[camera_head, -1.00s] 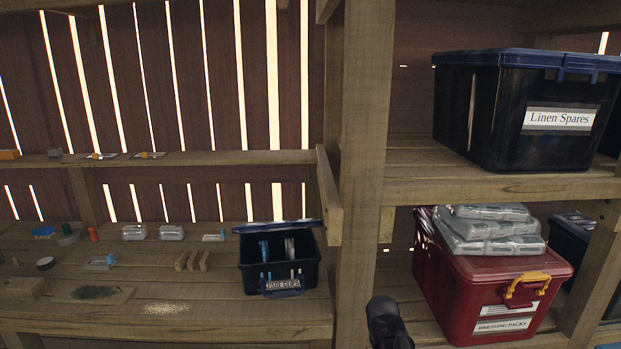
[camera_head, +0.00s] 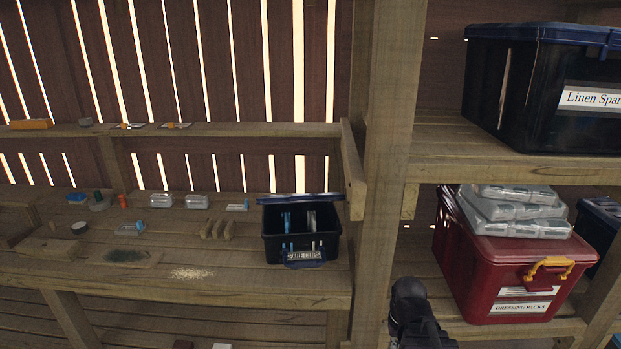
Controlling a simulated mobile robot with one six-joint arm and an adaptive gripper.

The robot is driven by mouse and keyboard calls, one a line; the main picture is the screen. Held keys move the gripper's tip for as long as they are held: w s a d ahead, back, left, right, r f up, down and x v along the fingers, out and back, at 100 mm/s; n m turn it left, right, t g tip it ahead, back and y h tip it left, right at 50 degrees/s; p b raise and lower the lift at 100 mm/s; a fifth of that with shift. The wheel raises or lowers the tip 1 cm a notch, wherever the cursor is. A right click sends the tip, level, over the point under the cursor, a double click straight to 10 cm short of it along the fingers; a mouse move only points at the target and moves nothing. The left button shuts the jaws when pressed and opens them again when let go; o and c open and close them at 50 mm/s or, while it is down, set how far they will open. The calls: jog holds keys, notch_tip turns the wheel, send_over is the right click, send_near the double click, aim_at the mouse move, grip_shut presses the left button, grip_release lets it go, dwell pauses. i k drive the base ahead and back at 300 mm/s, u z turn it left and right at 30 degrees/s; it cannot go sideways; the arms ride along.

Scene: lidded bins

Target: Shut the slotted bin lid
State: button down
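A small dark bin (camera_head: 300,246) stands on the wooden bench at the middle of the view, left of the thick post. Its blue lid (camera_head: 301,197) stands open along the back rim. Upright dividers or slots and a few light blue and grey items show inside. A label on its front seems to read "Spare Clips". A blue latch or handle is at the front. A black part of my arm rises at the bottom, right of the post, apart from the bin. My gripper's fingers do not show.
The thick wooden post (camera_head: 385,150) separates the bench from the right shelves. A red bin (camera_head: 500,275) with grey packs on top and a black "Linen Spares" bin (camera_head: 540,90) stand there. Several small items and wooden blocks (camera_head: 215,229) lie left of the small bin.

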aim_at(309, 197)
jog(key=z, duration=0.75)
jog(key=k, duration=0.1)
jog(key=u, duration=2.75)
jog(key=i, duration=0.9)
jog(key=z, duration=0.7)
